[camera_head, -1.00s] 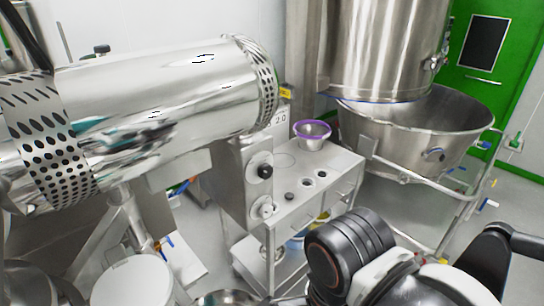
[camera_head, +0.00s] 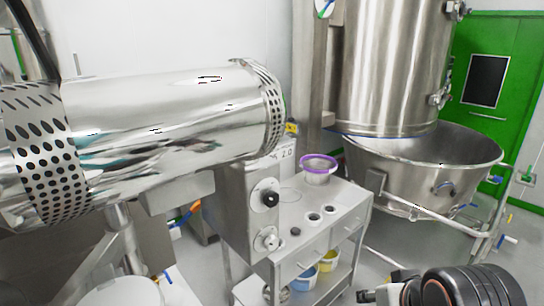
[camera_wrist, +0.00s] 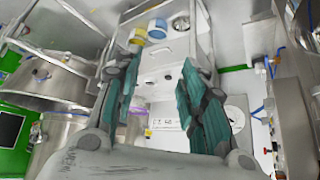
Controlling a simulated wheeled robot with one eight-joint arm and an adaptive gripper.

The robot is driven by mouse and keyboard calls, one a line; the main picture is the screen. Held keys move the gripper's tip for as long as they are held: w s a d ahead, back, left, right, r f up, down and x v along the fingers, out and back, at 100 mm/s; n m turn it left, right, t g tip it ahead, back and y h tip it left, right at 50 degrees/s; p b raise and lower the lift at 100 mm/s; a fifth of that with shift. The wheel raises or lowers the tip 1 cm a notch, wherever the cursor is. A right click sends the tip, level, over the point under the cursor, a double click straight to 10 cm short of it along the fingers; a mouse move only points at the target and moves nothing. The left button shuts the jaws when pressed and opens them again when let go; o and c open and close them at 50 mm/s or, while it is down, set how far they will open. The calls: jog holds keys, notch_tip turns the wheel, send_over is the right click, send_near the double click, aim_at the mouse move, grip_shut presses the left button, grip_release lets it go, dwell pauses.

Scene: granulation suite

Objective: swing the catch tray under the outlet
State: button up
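My gripper (camera_wrist: 162,62) shows in the wrist view with its two teal-padded fingers spread wide. Nothing is between them, and they point at the grey cart and a control box, apart from both. In the head view only dark round arm parts of mine show at the bottom right; the fingers are out of frame. I cannot make out a catch tray for certain. A pale round top (camera_head: 120,292) is cut off at the bottom left, below the large polished cylinder (camera_head: 165,115). The outlet cannot be told clearly either.
A steel cart (camera_head: 335,205) holds a purple-rimmed bowl (camera_head: 318,172) on top, with a yellow bucket (camera_head: 327,260) and a blue bucket (camera_head: 303,277) below. A knobbed control box (camera_head: 250,215) stands left of it. A wide steel bowl (camera_head: 425,170) on a frame stands right.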

jog(key=shift+w+d+r+n, duration=0.1)
jog(key=shift+d+n, duration=0.15)
jog(key=shift+n, duration=0.05)
grip_shut()
jog(key=w+a+m+g+y+p, duration=0.1)
jog(key=w+a+m+g+p, duration=0.4)
jog(key=w+a+g+p, duration=0.5)
jog(key=a+f+b, duration=0.2)
jog(key=a+f, duration=0.1)
jog(key=a, duration=0.5)
jog(key=s+a+f+b, duration=0.2)
jog(key=s+f, duration=0.4)
jog(key=f, duration=0.3)
jog(key=shift+a+f, duration=0.15)
jog(key=shift+f, duration=0.1)
